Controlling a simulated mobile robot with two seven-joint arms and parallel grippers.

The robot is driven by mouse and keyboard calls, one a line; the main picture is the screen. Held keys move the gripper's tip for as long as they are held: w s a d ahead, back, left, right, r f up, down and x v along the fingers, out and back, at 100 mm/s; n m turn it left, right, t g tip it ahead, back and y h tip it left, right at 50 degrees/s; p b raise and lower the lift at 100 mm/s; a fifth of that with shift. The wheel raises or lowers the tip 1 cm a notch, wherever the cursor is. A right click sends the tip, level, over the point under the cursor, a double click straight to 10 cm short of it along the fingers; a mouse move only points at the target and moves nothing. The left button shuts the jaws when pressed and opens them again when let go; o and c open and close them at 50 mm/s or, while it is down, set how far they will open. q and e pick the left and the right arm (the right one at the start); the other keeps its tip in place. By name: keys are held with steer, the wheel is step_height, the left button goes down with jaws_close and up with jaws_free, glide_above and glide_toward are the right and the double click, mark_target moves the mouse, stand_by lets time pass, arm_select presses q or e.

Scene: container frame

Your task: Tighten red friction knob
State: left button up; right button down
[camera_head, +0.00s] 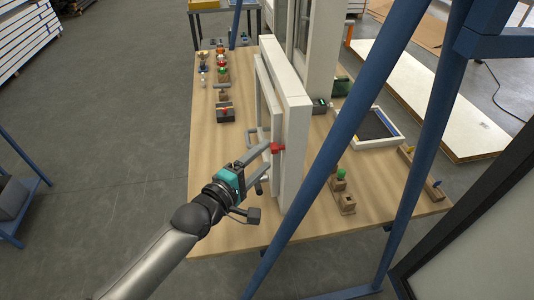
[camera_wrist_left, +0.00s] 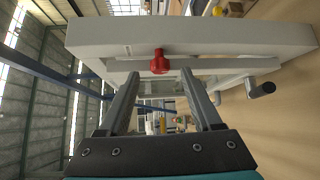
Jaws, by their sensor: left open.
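The red friction knob (camera_head: 277,148) sits on the side of a white upright frame (camera_head: 294,130) that stands on the wooden table. My left gripper (camera_head: 268,160) is open, its fingers pointing at the frame close to the knob. In the left wrist view the red knob (camera_wrist_left: 159,62) lies ahead of the open fingertips (camera_wrist_left: 160,80), roughly midway between them, with nothing held. Whether a finger touches the knob cannot be told. A grey handle (camera_wrist_left: 262,89) sticks out from the frame to the right in the wrist view. My right gripper is not in view.
The wooden table (camera_head: 225,190) holds several small wooden blocks and coloured knobs at the far left and right. A white-framed tray (camera_head: 375,128) lies on the right. Blue posts (camera_head: 345,130) cross in front of the table.

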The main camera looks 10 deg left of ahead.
mark_target(278, 148)
arm_select(q)
steer(key=shift+x, duration=1.2)
jaws_close()
